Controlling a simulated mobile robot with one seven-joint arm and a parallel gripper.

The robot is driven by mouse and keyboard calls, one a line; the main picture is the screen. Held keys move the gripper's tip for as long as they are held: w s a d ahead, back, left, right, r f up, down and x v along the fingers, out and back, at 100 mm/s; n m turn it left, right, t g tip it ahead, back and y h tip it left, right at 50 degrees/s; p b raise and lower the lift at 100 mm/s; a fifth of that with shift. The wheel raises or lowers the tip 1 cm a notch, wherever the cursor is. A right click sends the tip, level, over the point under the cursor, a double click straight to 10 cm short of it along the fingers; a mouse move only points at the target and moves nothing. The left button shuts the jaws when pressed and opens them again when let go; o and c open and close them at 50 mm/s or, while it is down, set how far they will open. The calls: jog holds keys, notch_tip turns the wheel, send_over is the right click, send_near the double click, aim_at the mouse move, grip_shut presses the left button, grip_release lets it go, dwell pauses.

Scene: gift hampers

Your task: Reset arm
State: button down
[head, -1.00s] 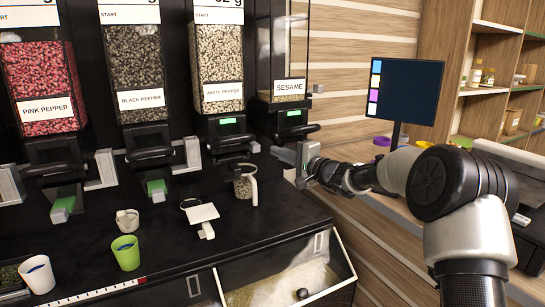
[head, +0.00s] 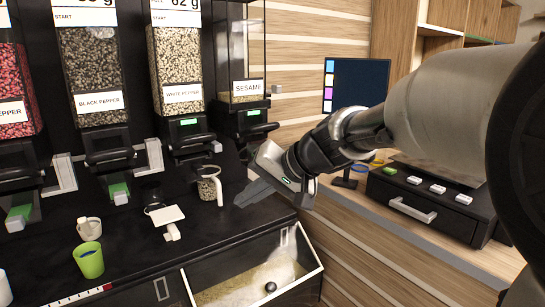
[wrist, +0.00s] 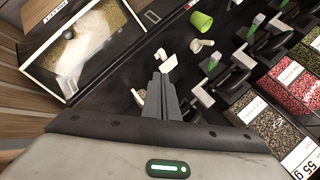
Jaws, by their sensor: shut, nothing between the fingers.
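My gripper (head: 256,191) is in the head view at the right end of the black counter, in front of the sesame dispenser (head: 242,100). Its fingers are together and empty, pointing left and down over the counter. In the wrist view the shut fingers (wrist: 161,92) reach up from the grey gripper body. My arm comes in from the right side of the head view and covers part of the scene there.
Pepper dispensers (head: 183,98) line the back. A jar with a white handle (head: 209,187), a white scoop (head: 167,216), a small beige cup (head: 89,229) and a green cup (head: 89,260) stand on the counter. An open bin (head: 246,292) is below; a monitor (head: 350,85) and black drawer unit (head: 425,205) are right.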

jog(key=s+d+f+h, duration=0.3)
jog(key=s+d+h, duration=0.1)
jog(key=s+d, duration=0.7)
jog(key=s+d+f+h, duration=0.35)
jog(key=s+d, duration=0.55)
jog(key=s, duration=0.4)
notch_tip(320, 180, up, 19)
jog(key=p, duration=1.8)
jog(key=shift+w+a+f+n+h, duration=0.2)
jog(key=shift+w+n+h, duration=0.1)
jog(key=shift+h, duration=0.15)
